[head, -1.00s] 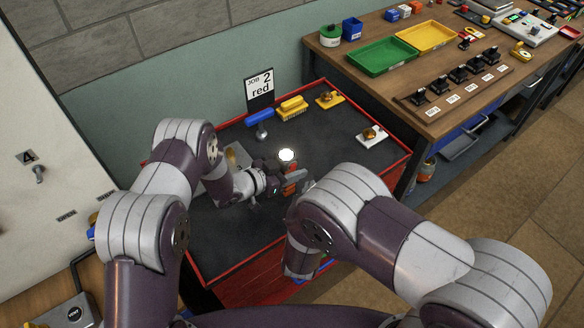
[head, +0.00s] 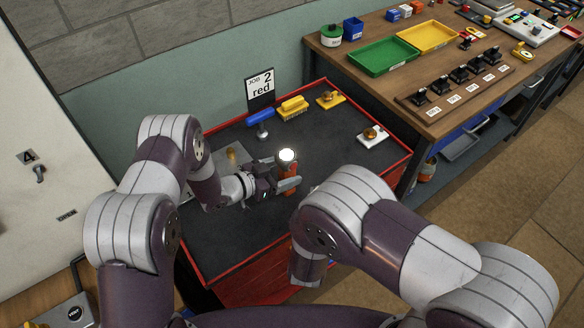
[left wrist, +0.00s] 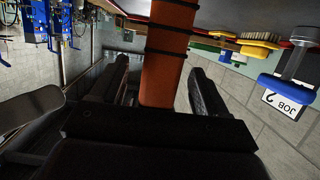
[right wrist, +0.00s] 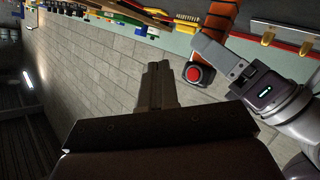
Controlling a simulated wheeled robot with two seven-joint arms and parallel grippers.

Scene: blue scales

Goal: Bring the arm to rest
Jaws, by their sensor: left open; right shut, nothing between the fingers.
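An orange post (head: 288,181) with a glowing white top (head: 287,155) stands upright on the dark bench mat. In the left wrist view the post (left wrist: 168,70), with black bands, rises between my open left fingers, with gaps on both sides. The banded post (right wrist: 219,18) also shows in the right wrist view, near my left gripper's finger. My right gripper (right wrist: 156,82) is shut and empty, pointing up in its own view. It is hidden behind my right arm in the head view.
A wooden table (head: 345,88) with trays is at right. A red button (right wrist: 199,75) shows near my right fingertips.

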